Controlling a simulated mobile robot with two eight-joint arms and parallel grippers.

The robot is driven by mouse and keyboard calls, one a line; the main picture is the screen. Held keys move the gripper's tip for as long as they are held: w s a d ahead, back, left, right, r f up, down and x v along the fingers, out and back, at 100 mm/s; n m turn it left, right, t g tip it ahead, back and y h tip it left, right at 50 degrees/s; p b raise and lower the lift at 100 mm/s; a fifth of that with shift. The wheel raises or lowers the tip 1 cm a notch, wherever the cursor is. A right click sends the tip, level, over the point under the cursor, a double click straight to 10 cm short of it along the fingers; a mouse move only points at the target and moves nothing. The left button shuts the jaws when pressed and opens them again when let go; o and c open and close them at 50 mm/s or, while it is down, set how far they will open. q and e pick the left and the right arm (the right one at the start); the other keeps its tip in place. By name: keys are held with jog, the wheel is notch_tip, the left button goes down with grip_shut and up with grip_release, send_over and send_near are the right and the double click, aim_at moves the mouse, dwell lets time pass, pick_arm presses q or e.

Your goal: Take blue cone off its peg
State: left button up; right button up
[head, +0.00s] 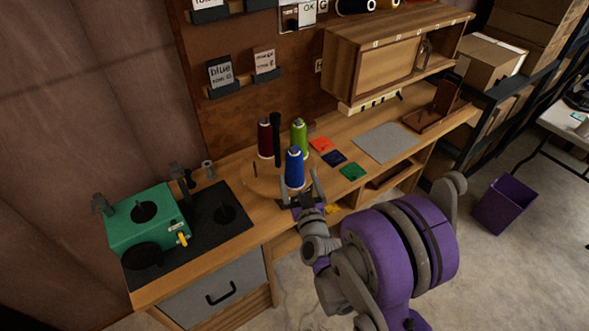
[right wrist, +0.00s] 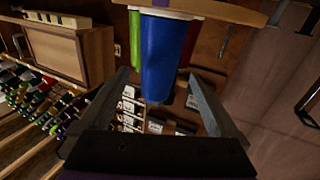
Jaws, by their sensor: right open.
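The blue cone (head: 294,168) stands upright on a round wooden board (head: 252,178) on the workbench, in front of a dark red cone (head: 265,138) and a green cone (head: 299,138). My right gripper (head: 299,189) is open at the near side of the blue cone, low down. In the right wrist view the picture is turned over, and the blue cone (right wrist: 162,55) shows between the two spread fingers of the right gripper (right wrist: 158,76), with gaps on both sides. The peg inside the cone is hidden. My left gripper is not in view.
A green machine (head: 150,225) sits on a black mat at the left. A black upright post (head: 276,135) stands close behind the blue cone. A wooden cabinet (head: 385,60) hangs above.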

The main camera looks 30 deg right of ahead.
aim_at(296, 173)
jog(key=x, duration=0.3)
jog(key=shift+w+d, duration=0.1)
jog(key=shift+w, duration=0.1)
jog(key=p+x, duration=0.2)
jog(key=x, duration=0.3)
jog(key=shift+w+d+r, duration=0.15)
jog(key=shift+r, duration=0.05)
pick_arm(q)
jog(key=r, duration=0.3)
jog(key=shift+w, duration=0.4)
pick_arm(e)
jog(key=shift+c, duration=0.9)
grip_shut()
jog(key=shift+r, duration=0.1)
pick_arm(q)
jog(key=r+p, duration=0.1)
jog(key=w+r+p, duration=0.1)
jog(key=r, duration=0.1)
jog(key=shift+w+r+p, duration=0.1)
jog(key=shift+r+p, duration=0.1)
jog(key=shift+p, duration=0.15)
pick_arm(e)
notch_tip(296, 173, up, 18)
